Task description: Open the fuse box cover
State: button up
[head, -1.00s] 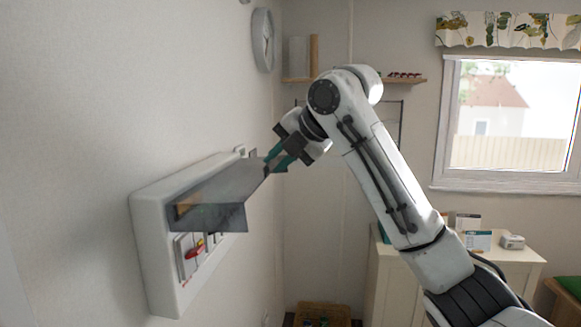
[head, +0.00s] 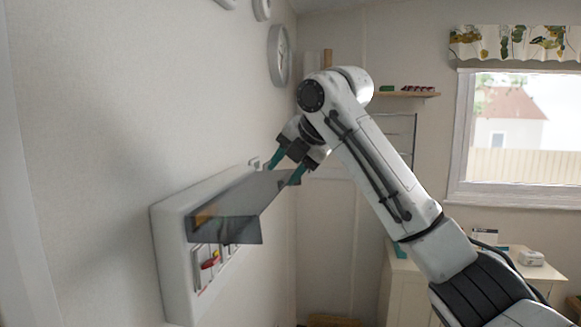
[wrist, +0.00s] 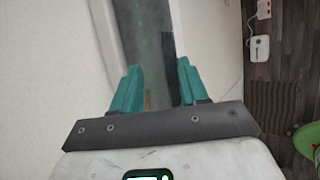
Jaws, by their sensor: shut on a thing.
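The fuse box (head: 174,262) is a white case mounted on the left wall in the head view. Its grey see-through cover (head: 240,196) is swung up and stands out from the case. Switches and a red part (head: 210,262) show inside below it. My gripper (head: 283,170) is at the cover's far outer end, teal fingers on either side of it, shut on it. In the wrist view, the grey cover (wrist: 154,62) runs between the teal fingers of my gripper (wrist: 158,78). The exact contact is hard to see.
A wall clock (head: 279,55) hangs above the fuse box. A shelf (head: 405,94) and a window (head: 520,140) are on the back wall. A pale cabinet (head: 400,285) stands behind my arm. The floor beside the wall shows dark wood (wrist: 285,75) in the wrist view.

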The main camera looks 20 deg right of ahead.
jog(key=shift+w+a+f, duration=0.1)
jog(key=shift+a+f, duration=0.25)
jog(key=shift+a, duration=0.3)
jog(key=shift+d+b+v, duration=0.15)
jog(key=shift+b+v, duration=0.35)
jog(key=shift+v, duration=1.45)
jog(key=shift+d+b+v, duration=0.2)
jog(key=shift+b+v, duration=0.3)
jog(key=shift+v, duration=1.45)
jog(key=shift+d+b+v, duration=0.15)
jog(key=shift+b+v, duration=0.35)
jog(key=shift+v, duration=1.45)
jog(key=shift+w, duration=0.2)
